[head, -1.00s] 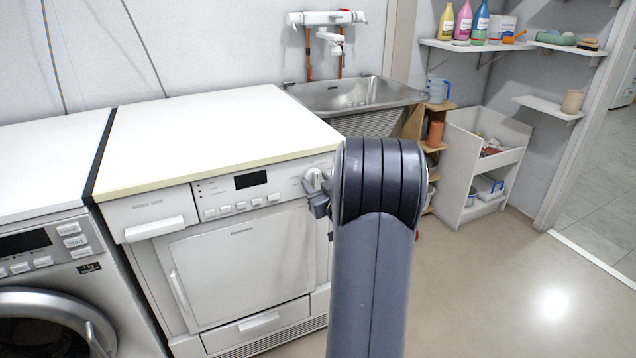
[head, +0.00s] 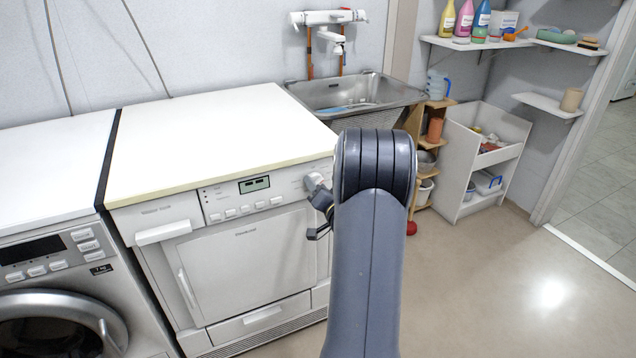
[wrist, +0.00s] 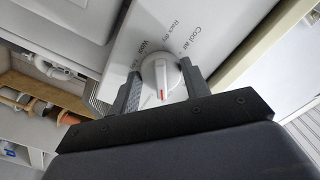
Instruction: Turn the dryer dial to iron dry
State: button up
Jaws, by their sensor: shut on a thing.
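The dryer (head: 245,255) stands under a white worktop. Its white dial (head: 314,181) is at the right end of the control panel, partly hidden by my gripper (head: 318,205) in the head view. In the wrist view the dial (wrist: 158,74) sits between the two dark fingers of my gripper (wrist: 161,84), which is shut on it. The dial's red mark points down in that picture, towards my wrist. Around the dial I read "Cool air", "Rack dry" and "Wool"; other labels are hidden or too small. The dryer's display (head: 254,184) is lit.
A washing machine (head: 55,285) stands left of the dryer. A metal sink (head: 352,92) is behind, with shelves and a white storage unit (head: 484,165) to the right. The floor (head: 500,280) at the right is clear.

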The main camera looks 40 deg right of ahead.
jog(key=m+p, duration=0.2)
jog(key=m, duration=0.4)
jog(key=m+p, duration=0.3)
jog(key=m, duration=0.3)
jog(key=shift+r+m+p, duration=0.2)
jog(key=shift+m+p, duration=0.1)
dwell(0.4)
jog(key=o, duration=1)
jog(key=v, duration=1)
jog(key=shift+s, duration=0.4)
jog(key=shift+w, duration=0.1)
